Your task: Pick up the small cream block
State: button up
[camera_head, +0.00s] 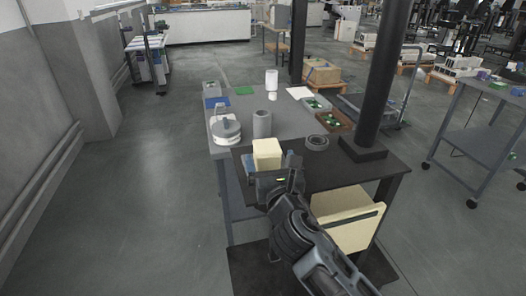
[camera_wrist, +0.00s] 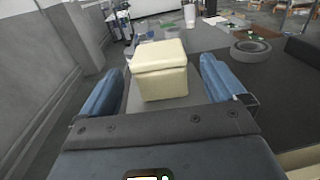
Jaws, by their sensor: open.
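The small cream block (camera_head: 267,150) stands upright near the front left of the dark tabletop. In the wrist view the cream block (camera_wrist: 161,72) shows a lid-like seam near its top and lies ahead of my palm, between the lines of the two blue fingers. My gripper (camera_head: 280,181) is open, just in front of the block in the head view. In the wrist view a gap shows on each side of the block, so neither finger appears to touch it. How far the fingertips reach along its sides is hard to tell.
A larger cream box (camera_head: 345,218) sits below the dark tabletop (camera_head: 375,160). A dark ring (camera_head: 317,142) and a black column (camera_head: 378,90) stand to the right. A grey cylinder (camera_head: 262,124) and a white round container (camera_head: 226,130) stand behind the block. Floor at left is clear.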

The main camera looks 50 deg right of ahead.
aim_at(265, 141)
jog(key=x, duration=0.3)
jog(key=r+p+x, duration=0.1)
jog(key=x, duration=0.2)
jog(key=shift+w+r, duration=0.1)
jog(key=shift+w+d, duration=0.3)
jog(key=shift+c, duration=0.5)
jog(key=c, duration=1.2)
